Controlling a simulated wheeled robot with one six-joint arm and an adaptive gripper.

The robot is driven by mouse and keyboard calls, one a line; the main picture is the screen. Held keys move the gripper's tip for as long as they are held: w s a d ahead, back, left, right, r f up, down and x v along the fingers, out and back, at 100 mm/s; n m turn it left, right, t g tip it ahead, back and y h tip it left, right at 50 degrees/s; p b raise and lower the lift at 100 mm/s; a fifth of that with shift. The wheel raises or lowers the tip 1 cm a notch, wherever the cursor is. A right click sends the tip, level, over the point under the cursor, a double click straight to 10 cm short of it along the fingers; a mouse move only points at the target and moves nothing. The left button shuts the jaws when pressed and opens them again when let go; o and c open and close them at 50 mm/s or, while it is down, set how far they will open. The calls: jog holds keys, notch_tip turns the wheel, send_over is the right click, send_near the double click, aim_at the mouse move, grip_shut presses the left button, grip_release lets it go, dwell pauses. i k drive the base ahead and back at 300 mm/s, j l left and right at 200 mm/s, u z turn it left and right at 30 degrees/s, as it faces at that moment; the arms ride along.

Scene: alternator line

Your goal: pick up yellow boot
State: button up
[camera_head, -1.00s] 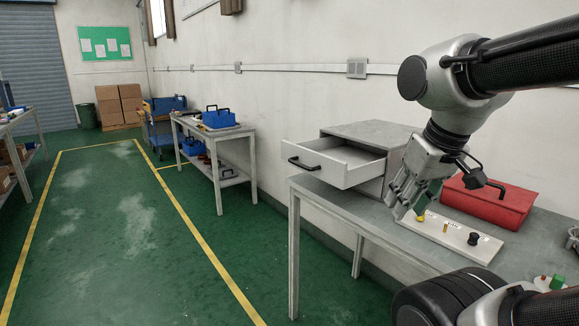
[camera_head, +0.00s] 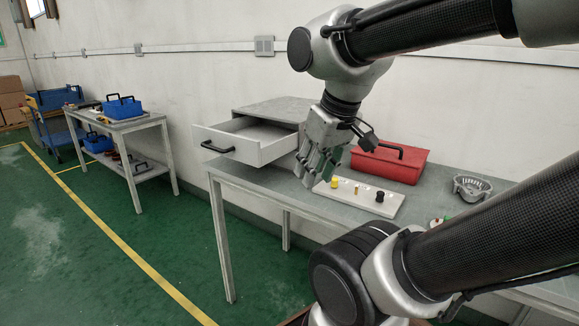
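The yellow boot (camera_head: 334,183) is a very small yellow piece at the left end of a white board (camera_head: 366,207) on the grey workbench. It stands on the board and its finer shape is too small to tell. My gripper (camera_head: 317,180) hangs down just left of the yellow boot, close to it in the picture. Its fingers are apart and nothing shows between them. I cannot tell how far above the board the fingertips are.
A small brass-coloured piece (camera_head: 357,190) and a black knob (camera_head: 380,196) stand on the same board. A red toolbox (camera_head: 388,165) is behind it. An open drawer (camera_head: 242,143) juts out at left. A grey alternator housing (camera_head: 472,187) lies at right.

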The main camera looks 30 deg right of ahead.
aim_at(334, 183)
jog(key=i+j, duration=0.25)
jog(key=i, duration=0.15)
jog(key=i+j+z, duration=0.1)
jog(key=i+j, duration=0.15)
jog(key=i, duration=0.2)
jog(key=z, duration=1.65)
